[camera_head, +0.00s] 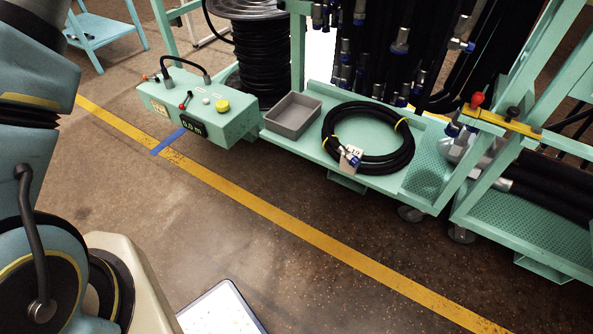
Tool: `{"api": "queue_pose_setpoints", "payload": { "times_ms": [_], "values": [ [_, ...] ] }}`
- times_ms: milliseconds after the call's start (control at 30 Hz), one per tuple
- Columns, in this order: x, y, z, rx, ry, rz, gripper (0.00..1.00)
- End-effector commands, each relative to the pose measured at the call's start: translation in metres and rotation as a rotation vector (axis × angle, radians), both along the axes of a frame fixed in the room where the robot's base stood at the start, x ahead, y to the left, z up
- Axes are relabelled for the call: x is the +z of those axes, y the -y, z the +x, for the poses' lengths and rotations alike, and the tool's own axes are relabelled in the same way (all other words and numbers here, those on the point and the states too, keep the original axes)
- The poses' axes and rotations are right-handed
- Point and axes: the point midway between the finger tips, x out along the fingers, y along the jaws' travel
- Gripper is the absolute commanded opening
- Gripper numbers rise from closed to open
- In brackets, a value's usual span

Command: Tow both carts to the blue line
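The nearer mint-green cart (432,176) stands beyond the yellow floor line, with hanging hoses above its low shelf. A second mint-green cart (530,223) stands close to its right, cut off by the picture's edge. A yellow bar (503,123) with a red knob (477,100) spans between their frames; I cannot tell if it is latched. A short blue line (167,141) is taped on the floor at the left, beside the mint box. My arm's links fill the left edge; my gripper is out of view.
The mint box (228,131) with a yellow button and a "0.0 m" label stands left of the nearer cart. A grey tray (293,116) and a coiled black hose (333,122) lie on the shelf.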

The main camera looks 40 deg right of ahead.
Motion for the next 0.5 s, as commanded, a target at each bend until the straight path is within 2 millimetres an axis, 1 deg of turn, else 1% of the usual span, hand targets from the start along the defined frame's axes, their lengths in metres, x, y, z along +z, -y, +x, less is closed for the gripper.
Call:
{"api": "queue_pose_setpoints", "payload": {
  "times_ms": [33, 500],
  "values": [
    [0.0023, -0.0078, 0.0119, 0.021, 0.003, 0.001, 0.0],
    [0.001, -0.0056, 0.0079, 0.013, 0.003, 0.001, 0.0]
  ]
}}
